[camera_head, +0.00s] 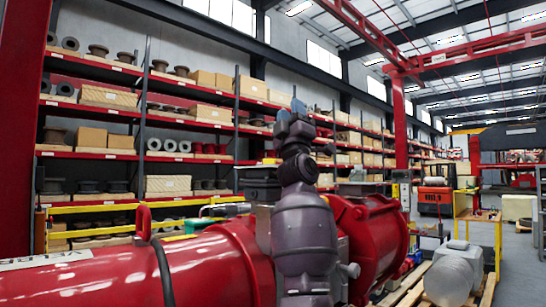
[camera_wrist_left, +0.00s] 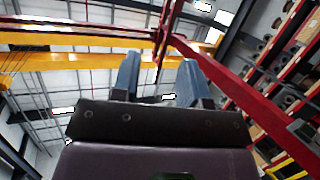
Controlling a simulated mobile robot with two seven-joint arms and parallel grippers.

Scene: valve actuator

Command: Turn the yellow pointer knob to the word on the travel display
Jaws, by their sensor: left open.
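The yellow pointer knob and the travel display cannot be made out in either view. A large red valve actuator (camera_head: 205,268) lies across the bottom of the head view, with a red drum-shaped body (camera_head: 378,235) to the right. My left arm rises upright in front of its middle and hides part of it. My left gripper (camera_head: 293,118) is at the top of that arm, above the actuator. In the left wrist view my left gripper (camera_wrist_left: 160,82) is open and empty, its two blue fingers apart and facing the roof. My right gripper is not in view.
Tall shelves (camera_head: 120,155) with boxes and spools stand behind the actuator. A grey motor-like part (camera_head: 455,272) is at the lower right by a yellow-framed stand (camera_head: 497,240). Open floor (camera_head: 522,270) lies at the far right. The wrist view also shows a yellow overhead beam (camera_wrist_left: 60,60).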

